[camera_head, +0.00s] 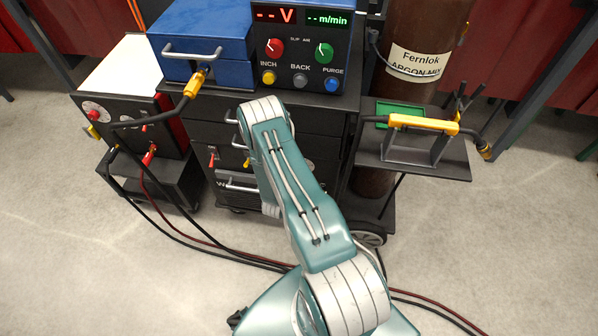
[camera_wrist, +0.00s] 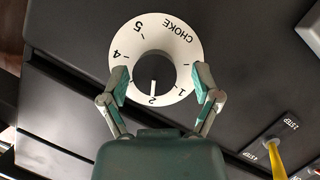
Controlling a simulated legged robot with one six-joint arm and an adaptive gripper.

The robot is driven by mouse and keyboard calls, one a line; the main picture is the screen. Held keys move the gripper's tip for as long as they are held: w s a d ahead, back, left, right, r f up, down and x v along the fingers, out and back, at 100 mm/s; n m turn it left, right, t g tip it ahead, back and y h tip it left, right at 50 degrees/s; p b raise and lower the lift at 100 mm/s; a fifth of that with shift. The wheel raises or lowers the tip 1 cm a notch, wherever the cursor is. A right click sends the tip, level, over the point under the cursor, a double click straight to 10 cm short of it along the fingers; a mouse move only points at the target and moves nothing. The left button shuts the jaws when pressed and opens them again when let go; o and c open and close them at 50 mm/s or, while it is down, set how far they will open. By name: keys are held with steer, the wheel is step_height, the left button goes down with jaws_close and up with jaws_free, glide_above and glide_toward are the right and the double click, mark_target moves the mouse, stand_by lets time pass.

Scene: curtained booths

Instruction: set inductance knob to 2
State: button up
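The inductance knob (camera_wrist: 155,69) is black and sits in the middle of a round white dial (camera_wrist: 180,35) marked CHOKE, 1, 2, 4 and 5. The picture shows the dial upside down. The knob's white pointer line is at the 2. My gripper (camera_wrist: 160,78) is open, with one finger on each side of the knob over the dial's lower edge. A gap shows between each fingertip and the knob. The left finger hides the dial between 2 and 4. In the head view, my arm hides the gripper and this dial.
A yellow lever switch (camera_wrist: 278,158) marked STEP is close at the lower right of the dial. The welder cabinet (camera_head: 325,125) has a wire feeder (camera_head: 303,45) on top. A side shelf (camera_head: 415,160) holds a yellow torch (camera_head: 424,124). Cables (camera_head: 225,245) lie on the floor.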

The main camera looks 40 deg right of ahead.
steer(key=shift+s, duration=0.1)
steer(key=v, duration=1.2)
stand_by(0.4)
